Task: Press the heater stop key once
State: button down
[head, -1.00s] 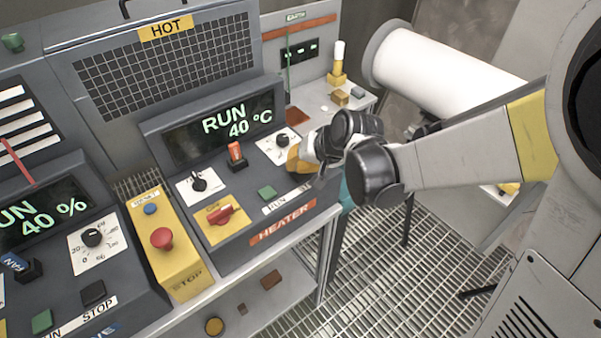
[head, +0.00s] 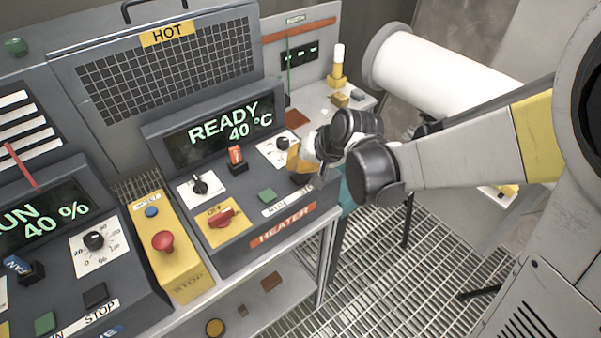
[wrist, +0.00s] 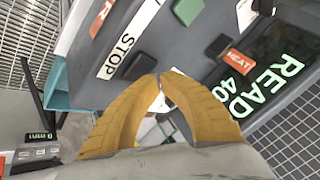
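The heater panel (head: 225,235) stands in the middle of the head view, and its display (head: 224,130) reads READY 40 °C. The black heater stop key (wrist: 140,66) lies beside the STOP label (wrist: 121,54) in the wrist view. In the head view the key (head: 300,179) is mostly hidden under my gripper. My gripper (wrist: 160,77) has its yellow fingertips together, with nothing held, just beside the stop key. It also shows in the head view (head: 294,166), low over the panel's right end. I cannot tell whether the tips touch the key.
A green run key (head: 267,195), a red-handled switch (head: 221,217) and an orange HEAT switch (head: 237,158) sit close by on the panel. A yellow box with a red stop button (head: 163,241) stands to the left, beside the fan panel (head: 120,300). Floor grating is at right.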

aim_at(297, 174)
jog(key=shift+r, duration=0.1)
notch_tip(297, 174, up, 5)
jog(key=p, duration=0.4)
dwell(0.3)
dwell(0.7)
